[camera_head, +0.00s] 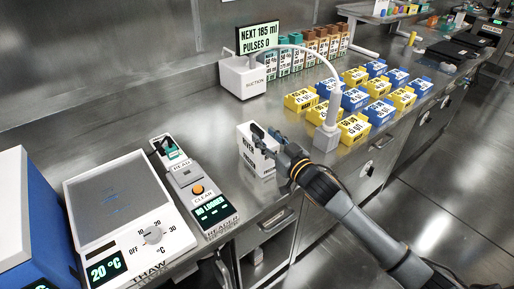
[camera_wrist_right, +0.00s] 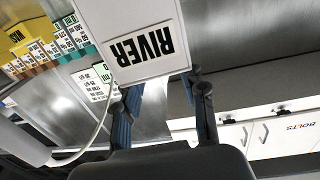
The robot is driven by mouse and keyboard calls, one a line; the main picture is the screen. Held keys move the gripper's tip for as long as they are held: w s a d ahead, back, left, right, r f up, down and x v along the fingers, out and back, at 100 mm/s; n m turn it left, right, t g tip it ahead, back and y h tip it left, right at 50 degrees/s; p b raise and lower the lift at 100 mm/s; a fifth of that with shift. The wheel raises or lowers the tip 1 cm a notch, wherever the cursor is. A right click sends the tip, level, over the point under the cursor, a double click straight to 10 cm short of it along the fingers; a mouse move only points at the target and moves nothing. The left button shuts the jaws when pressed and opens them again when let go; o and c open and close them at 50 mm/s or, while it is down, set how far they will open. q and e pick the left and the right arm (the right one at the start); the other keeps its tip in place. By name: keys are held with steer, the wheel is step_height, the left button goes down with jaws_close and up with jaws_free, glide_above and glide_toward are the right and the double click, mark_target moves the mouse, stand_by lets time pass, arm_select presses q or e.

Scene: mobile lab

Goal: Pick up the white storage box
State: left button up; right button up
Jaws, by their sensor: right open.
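The white storage box (camera_head: 250,158) stands upright on the steel counter near its front edge, in the middle of the head view. In the right wrist view the white box (camera_wrist_right: 125,28) fills the top centre, with a label reading RIVER upside down. My right gripper (camera_head: 266,138) is open at the upper right part of the box and hides some of it. In the right wrist view its two fingers (camera_wrist_right: 164,90) reach the box's near edge, one by the right corner. I cannot tell whether they touch it. My left gripper is not in view.
A white suction unit (camera_head: 241,78) with a curved hose stands behind. Yellow and blue boxes (camera_head: 355,99) crowd the counter to the right. A grey reader (camera_head: 193,188) and a white thaw device (camera_head: 128,215) are left. Bare counter lies around the box's left side.

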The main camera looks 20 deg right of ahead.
mark_target(257, 128)
steer(key=x, duration=0.5)
steer(key=shift+r+p, duration=0.15)
steer(key=shift+p, duration=0.2)
jaws_close()
